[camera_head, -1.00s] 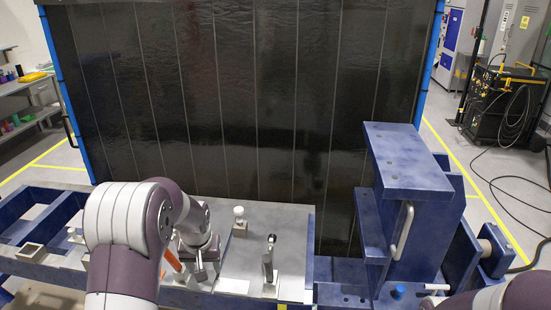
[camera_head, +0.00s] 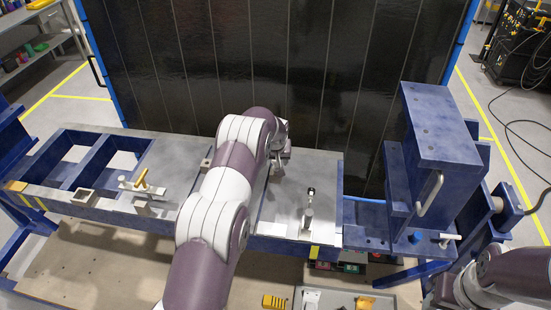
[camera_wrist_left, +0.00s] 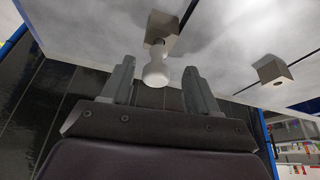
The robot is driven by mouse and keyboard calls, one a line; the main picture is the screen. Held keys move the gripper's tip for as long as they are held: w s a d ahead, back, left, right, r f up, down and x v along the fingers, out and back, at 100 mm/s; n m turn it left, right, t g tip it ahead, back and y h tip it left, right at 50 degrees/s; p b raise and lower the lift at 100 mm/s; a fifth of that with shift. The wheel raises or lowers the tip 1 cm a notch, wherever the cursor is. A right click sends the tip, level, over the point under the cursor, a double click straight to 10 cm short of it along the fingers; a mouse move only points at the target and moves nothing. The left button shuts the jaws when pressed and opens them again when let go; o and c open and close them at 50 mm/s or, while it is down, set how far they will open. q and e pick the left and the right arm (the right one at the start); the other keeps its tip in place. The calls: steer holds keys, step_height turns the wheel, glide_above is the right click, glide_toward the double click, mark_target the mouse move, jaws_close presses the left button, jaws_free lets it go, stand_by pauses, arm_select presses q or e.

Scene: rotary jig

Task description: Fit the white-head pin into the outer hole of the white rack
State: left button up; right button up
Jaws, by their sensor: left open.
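The white-head pin (camera_wrist_left: 155,72) stands in a grey block (camera_wrist_left: 163,28) in the left wrist view, its round white head lying between my fingers. My left gripper (camera_wrist_left: 158,75) is open around the head, with a visible gap on each side. In the head view my left gripper (camera_head: 278,168) is at the back of the grey plate, and my arm hides the pin there. A white piece that looks like the white rack (camera_head: 310,299) lies in the tray at the bottom edge, partly cut off; its holes are too small to make out. My right arm shows at the lower right, its gripper out of view.
A black-topped pin (camera_head: 310,191) stands on the plate right of my left arm. A T-shaped part with an orange piece (camera_head: 141,180) is at left. The tall blue fixture (camera_head: 436,135) rises at right. A yellow rack (camera_head: 273,302) lies beside the white one.

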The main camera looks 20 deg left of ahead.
arm_select(q)
steer(key=shift+x, duration=0.9)
steer(key=shift+w+d+f, duration=0.2)
steer(key=c, duration=1)
arm_select(e)
steer(key=shift+d+r, duration=0.15)
steer(key=shift+r, duration=0.55)
arm_select(q)
steer(key=shift+c, duration=0.2)
